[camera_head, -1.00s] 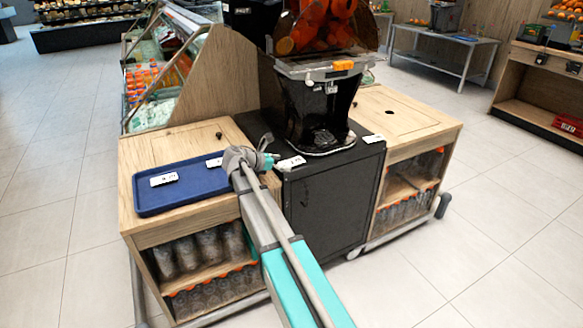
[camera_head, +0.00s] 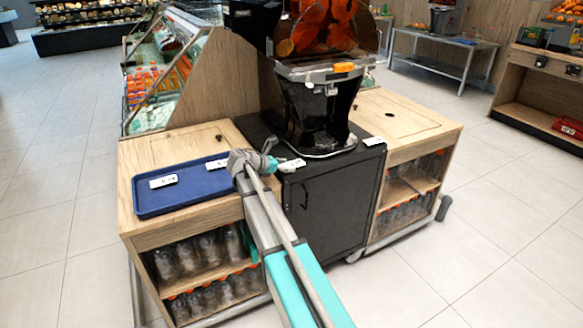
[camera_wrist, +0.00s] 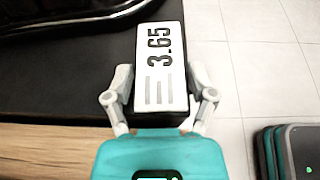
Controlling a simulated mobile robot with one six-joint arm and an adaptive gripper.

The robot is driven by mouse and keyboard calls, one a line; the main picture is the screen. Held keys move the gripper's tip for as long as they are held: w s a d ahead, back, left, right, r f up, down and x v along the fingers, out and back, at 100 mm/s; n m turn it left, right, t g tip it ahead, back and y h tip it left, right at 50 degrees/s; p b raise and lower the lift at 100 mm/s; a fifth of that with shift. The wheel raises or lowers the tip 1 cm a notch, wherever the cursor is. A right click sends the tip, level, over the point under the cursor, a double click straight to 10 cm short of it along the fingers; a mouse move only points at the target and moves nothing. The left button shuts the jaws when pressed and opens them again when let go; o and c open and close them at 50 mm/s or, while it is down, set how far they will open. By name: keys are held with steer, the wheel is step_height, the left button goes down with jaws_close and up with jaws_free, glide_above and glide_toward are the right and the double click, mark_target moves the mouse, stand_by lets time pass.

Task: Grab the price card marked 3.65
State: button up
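The price card marked 3.65 (camera_wrist: 160,60) lies flat on the black surface in the wrist view, its white face up and its printing turned sideways. In the head view, a white card at my gripper (camera_head: 280,163) lies at the front edge of the black cabinet top (camera_head: 262,137). In the wrist view, my gripper (camera_wrist: 160,84) is open, with one finger on each side of the card's near half. Narrow gaps seem to remain between the fingers and the card. The card's near end is close to the teal gripper body.
Other white cards lie on the blue tray (camera_head: 150,207) and on the right of the cabinet top (camera_head: 373,140). The black orange juicer (camera_head: 318,110) stands just behind the card. The wooden counter (camera_head: 185,144) adjoins on the left.

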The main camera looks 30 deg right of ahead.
steer(key=c, duration=0.5)
steer(key=shift+r, duration=0.1)
steer(key=shift+r+p, duration=0.9)
steer(key=shift+p, duration=0.1)
steer(key=shift+s+r+p, duration=1.85)
steer(key=shift+s, duration=0.5)
steer(key=shift+s+r+p, duration=1.8)
steer(key=shift+s, duration=0.55)
steer(key=shift+s+r+p, duration=1.85)
steer(key=shift+s, duration=0.5)
